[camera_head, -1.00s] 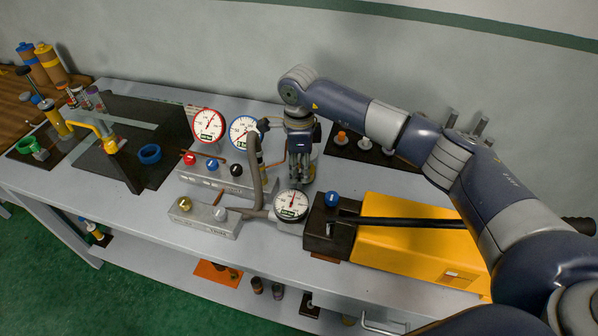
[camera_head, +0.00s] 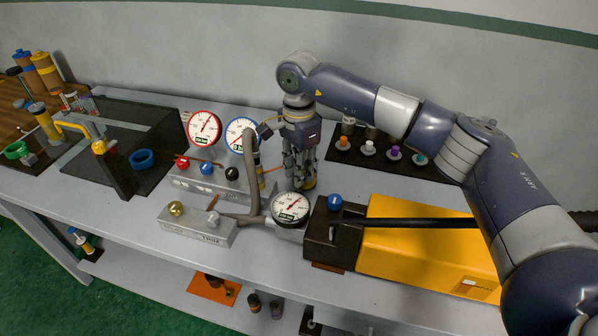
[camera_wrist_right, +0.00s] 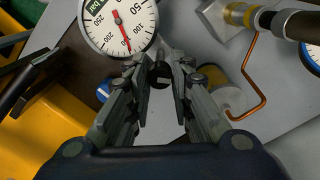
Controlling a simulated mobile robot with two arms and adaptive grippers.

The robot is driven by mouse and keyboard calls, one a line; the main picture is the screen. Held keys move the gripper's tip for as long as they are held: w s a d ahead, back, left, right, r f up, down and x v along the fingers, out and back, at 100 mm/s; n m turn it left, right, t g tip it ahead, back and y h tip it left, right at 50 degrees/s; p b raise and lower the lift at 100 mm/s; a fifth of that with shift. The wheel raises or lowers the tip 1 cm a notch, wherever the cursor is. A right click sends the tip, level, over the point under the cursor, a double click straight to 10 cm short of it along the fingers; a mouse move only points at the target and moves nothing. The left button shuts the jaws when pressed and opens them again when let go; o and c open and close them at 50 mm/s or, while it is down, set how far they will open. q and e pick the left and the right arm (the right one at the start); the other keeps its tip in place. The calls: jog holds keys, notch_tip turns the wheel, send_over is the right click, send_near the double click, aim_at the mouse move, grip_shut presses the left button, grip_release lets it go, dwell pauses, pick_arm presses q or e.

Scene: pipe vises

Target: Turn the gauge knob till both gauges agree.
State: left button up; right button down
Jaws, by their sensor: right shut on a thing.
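My right gripper (camera_head: 299,186) points down behind the front gauge (camera_head: 290,208). In the right wrist view its fingertips (camera_wrist_right: 160,78) are shut on a small dark knob (camera_wrist_right: 162,73) beside the rim of that white gauge (camera_wrist_right: 118,20). The fingers hide part of the knob. The front gauge's red needle points up and right in the head view. Behind it stand a red-rimmed gauge (camera_head: 204,127), its needle also up and right, and a blue-rimmed gauge (camera_head: 241,134), its needle toward the lower left. My left gripper is out of view.
Red (camera_head: 182,162), blue (camera_head: 207,168) and black (camera_head: 232,173) knobs sit on a metal block. A grey hose (camera_head: 252,180) rises close left of my gripper. A yellow pump (camera_head: 425,250) with a black handle lies at right. Several coloured fittings stand on a dark mat behind.

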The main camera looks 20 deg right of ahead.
jog(key=shift+w+r, duration=0.1)
jog(key=shift+r, duration=0.1)
jog(key=c, duration=1.4)
grip_release()
jog(key=shift+f, duration=0.1)
jog(key=shift+r, duration=0.25)
notch_tip(320, 180, up, 12)
jog(key=shift+f, duration=0.2)
